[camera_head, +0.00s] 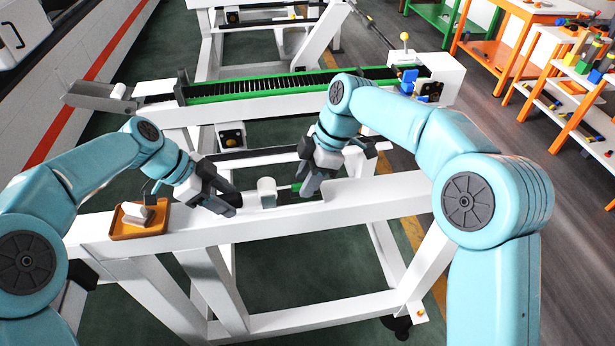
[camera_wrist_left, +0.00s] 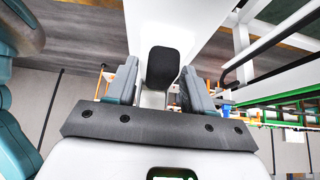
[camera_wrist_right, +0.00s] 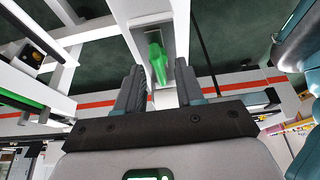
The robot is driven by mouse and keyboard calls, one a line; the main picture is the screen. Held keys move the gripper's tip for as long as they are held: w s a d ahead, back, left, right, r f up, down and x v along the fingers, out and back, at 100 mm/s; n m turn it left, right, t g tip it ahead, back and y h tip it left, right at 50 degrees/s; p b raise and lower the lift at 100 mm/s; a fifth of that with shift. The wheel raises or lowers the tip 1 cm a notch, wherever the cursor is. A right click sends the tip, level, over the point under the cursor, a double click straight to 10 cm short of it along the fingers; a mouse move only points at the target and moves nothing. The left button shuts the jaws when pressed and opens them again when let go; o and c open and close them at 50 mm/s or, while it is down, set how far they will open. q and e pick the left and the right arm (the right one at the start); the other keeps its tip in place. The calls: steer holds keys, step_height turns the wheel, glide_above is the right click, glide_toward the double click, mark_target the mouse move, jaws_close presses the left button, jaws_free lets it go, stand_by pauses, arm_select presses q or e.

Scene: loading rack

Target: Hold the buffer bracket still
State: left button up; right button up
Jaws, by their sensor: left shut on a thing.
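My left gripper (camera_head: 228,205) is low at the white front rail, its fingers shut on what I take to be the buffer bracket. In the left wrist view a dark rounded pad (camera_wrist_left: 163,65) of the bracket shows between the two fingers (camera_wrist_left: 160,88). Most of the bracket is hidden by the fingers in the head view. My right gripper (camera_head: 310,185) is over the same rail further right, its fingers apart. A green part (camera_wrist_right: 157,58) shows just beyond its fingertips in the right wrist view.
An orange tray (camera_head: 125,232) with a grey-white piece (camera_head: 137,213) sits on the rail's left end. A green-edged conveyor (camera_head: 270,88) runs behind. Orange and white shelves (camera_head: 560,80) with coloured items stand at the right. The rail right of my right gripper is clear.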

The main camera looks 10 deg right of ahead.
arm_select(q)
steer(key=shift+s+f, duration=0.1)
steer(key=shift+f, duration=0.15)
arm_select(e)
jaws_close()
steer(key=shift+m, duration=0.3)
steer(key=m, duration=0.2)
steer(key=m+t, duration=0.1)
steer(key=shift+s+m+t, duration=0.15)
steer(key=shift+m+t, duration=0.15)
steer(key=shift+m, duration=0.1)
steer(key=m+t+h, duration=0.1)
steer(key=m, duration=0.3)
steer(key=shift+s, duration=0.1)
steer(key=m+h, duration=0.1)
steer(key=m, duration=0.1)
steer(key=m+t, duration=0.1)
steer(key=m, duration=0.2)
steer(key=shift+a+t+h, duration=0.15)
steer(key=shift+t+h, duration=0.15)
steer(key=shift+h, duration=0.1)
steer(key=shift+s+a+m+h, duration=0.1)
steer(key=shift+m+h, duration=0.7)
steer(key=shift+m, duration=1.4)
